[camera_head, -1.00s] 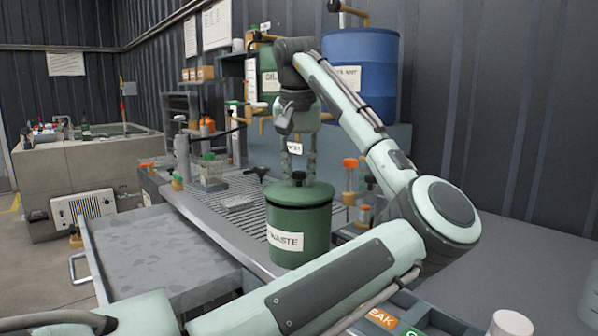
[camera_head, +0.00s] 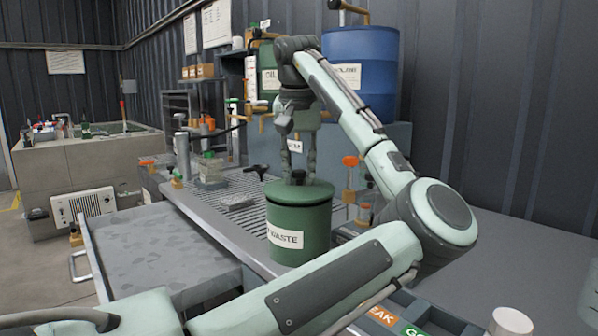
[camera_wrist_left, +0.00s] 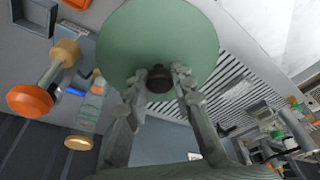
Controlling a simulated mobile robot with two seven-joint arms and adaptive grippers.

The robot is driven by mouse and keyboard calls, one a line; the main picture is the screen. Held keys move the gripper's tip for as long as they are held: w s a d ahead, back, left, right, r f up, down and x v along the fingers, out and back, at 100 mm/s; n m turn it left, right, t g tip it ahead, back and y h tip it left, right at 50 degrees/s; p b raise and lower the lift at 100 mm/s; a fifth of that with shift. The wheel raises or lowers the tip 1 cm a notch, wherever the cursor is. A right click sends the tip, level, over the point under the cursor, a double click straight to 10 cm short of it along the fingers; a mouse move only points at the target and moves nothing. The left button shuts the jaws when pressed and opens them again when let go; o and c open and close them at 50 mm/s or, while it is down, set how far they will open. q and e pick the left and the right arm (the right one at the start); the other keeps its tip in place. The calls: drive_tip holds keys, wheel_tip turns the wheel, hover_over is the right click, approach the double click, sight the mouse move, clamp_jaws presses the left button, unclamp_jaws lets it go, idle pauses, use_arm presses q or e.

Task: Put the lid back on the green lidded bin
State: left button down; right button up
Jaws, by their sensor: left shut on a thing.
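The green bin (camera_head: 299,232) with a WASTE label stands upright on the bench in the middle of the head view. Its green round lid (camera_head: 318,190) lies level at the bin's mouth; I cannot tell whether it is fully seated. My left gripper (camera_head: 298,174) points down from above and is shut on the lid's dark knob. In the left wrist view the fingertips (camera_wrist_left: 160,78) close around the knob, and the lid (camera_wrist_left: 160,35) fills the top middle, hiding the bin. My right gripper is not in view.
A slotted drain grate (camera_head: 240,192) lies behind the bin. An open drawer (camera_head: 160,250) is at the left. Orange-topped items (camera_head: 350,163) stand close at the right. A labelled tray (camera_head: 400,322) and white cylinder (camera_head: 511,322) are at the front right. Blue drum (camera_head: 360,60) behind.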

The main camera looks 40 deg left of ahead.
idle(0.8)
use_arm(q)
drive_tip(key=c, duration=1.2)
unclamp_jaws()
drive_tip(key=shift+o, duration=0.4)
drive_tip(key=shift+f, duration=0.1)
drive_tip(key=o, duration=0.4)
drive_tip(key=shift+r, duration=3.55)
